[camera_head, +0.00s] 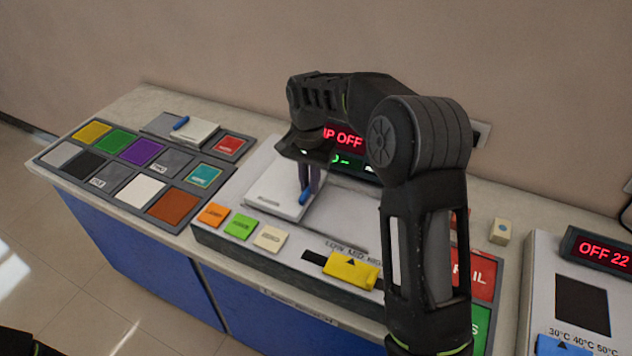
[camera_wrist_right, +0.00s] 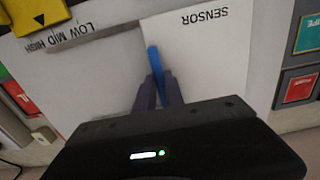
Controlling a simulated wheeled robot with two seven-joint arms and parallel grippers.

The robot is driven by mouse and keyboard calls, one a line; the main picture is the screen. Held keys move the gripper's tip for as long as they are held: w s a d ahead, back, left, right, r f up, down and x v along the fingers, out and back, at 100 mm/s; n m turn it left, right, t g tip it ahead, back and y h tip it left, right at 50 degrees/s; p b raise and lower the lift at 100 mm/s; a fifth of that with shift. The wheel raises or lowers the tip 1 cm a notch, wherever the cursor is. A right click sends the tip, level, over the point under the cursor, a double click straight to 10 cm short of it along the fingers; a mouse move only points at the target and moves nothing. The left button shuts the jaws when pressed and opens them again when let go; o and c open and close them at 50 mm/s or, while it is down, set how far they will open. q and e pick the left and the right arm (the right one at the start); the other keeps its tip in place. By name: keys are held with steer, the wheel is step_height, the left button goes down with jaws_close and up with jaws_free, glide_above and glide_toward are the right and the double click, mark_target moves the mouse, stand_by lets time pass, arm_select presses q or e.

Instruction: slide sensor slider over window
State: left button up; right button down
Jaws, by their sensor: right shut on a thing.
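The sensor slider is a white plate (camera_head: 270,187) with an upright blue handle (camera_head: 305,196), on the middle machine. In the right wrist view the plate (camera_wrist_right: 205,50) bears the word SENSOR and the blue handle (camera_wrist_right: 153,62) stands near its edge. My right gripper (camera_head: 308,185) reaches down from above and is shut on the blue handle; its fingers (camera_wrist_right: 158,88) also show in the right wrist view. A pale grey surface (camera_head: 335,220) lies right of the plate. I cannot make out a distinct window there; my arm covers part of it.
A yellow LOW MID HIGH slider (camera_head: 351,270) and orange, green and cream buttons line the machine's front. A left panel holds coloured tiles and another white plate (camera_head: 197,131) with a blue handle. My right arm partly hides the display (camera_head: 343,138) and red button (camera_head: 482,272).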

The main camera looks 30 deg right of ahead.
steer(key=shift+w+a+r, duration=0.1)
steer(key=shift+w+r, duration=0.05)
steer(key=shift+w, duration=0.1)
steer(key=c, duration=1.4)
jaws_free()
steer(key=shift+c, duration=0.2)
steer(key=shift+r+b, duration=0.4)
steer(key=shift+r, duration=3.4)
